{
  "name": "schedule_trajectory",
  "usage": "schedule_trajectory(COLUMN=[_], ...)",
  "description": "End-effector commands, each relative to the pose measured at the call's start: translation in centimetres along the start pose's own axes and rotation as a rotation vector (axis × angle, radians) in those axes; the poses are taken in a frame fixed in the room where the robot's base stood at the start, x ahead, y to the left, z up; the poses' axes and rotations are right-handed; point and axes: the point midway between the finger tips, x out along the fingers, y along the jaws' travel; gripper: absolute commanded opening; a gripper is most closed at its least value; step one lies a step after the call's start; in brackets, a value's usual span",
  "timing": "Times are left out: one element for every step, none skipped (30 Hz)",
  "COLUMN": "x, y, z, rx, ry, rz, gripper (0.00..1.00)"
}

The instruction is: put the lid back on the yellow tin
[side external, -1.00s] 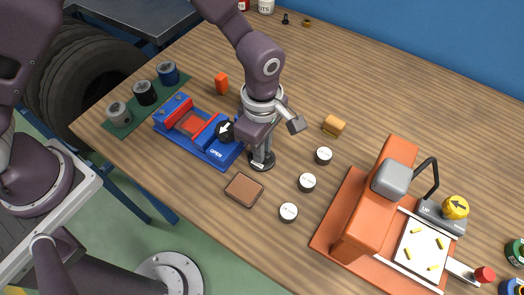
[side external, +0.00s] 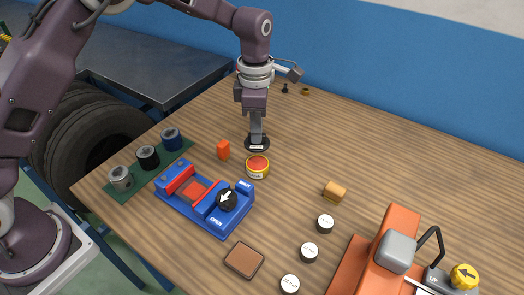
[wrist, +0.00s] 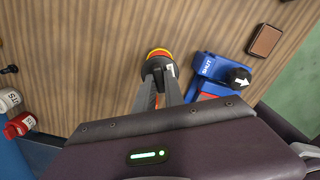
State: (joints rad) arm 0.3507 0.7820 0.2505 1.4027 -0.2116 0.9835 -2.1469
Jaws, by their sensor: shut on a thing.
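The yellow tin (side external: 257,170) stands on the table behind the blue fixture, its red top showing in the side view. In the wrist view its yellow and red rim (wrist: 158,52) shows just past my fingertips. My gripper (side external: 256,133) points down and is shut on a dark round lid (side external: 257,145) with a white label. In the side view the lid appears just behind and above the tin, apart from it. In the wrist view my gripper (wrist: 160,72) and the lid hide part of the tin. The exact height of the lid over the table is hard to tell.
The blue fixture (side external: 182,207) with a black arrow knob (side external: 227,200) stands close in front of the tin.

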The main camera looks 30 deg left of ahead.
Motion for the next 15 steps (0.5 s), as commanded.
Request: schedule_trajectory(x=[0.3, 0.5, 0.9, 1.2, 1.6, 2.2, 2.6, 3.0, 3.5, 3.8, 4.2, 4.6, 4.9, 5.2, 5.5], y=[0.1, 0.1, 0.1, 0.1, 0.1, 0.1, 0.1, 0.1, 0.1, 0.1, 0.1, 0.0, 0.0, 0.1, 0.1], z=[-0.1, -0.1, -0.1, -0.1, -0.1, -0.1, -0.1, -0.1, -0.1, -0.1, 0.0, 0.0, 0.0, 0.0, 0.0], rx=[-0.004, -0.005, -0.004, -0.004, -0.003, -0.003, -0.003, -0.003, -0.003, -0.002, -0.002, -0.001, -0.002, -0.002, -0.002], ry=[0.001, 0.001, 0.001, 0.001, 0.001, 0.001, 0.002, 0.001, 0.001, 0.001, 0.001, 0.001, 0.001, 0.0, 0.0], rz=[-0.001, -0.001, -0.001, -0.002, -0.002, -0.002, -0.002, -0.001, -0.002, -0.002, -0.001, -0.002, -0.001, 0.0, 0.0], gripper=[0.0, 0.0, 0.0, 0.0, 0.0, 0.0, 0.0, 0.0, 0.0, 0.0, 0.0, 0.0, 0.0, 0.0, 0.0])
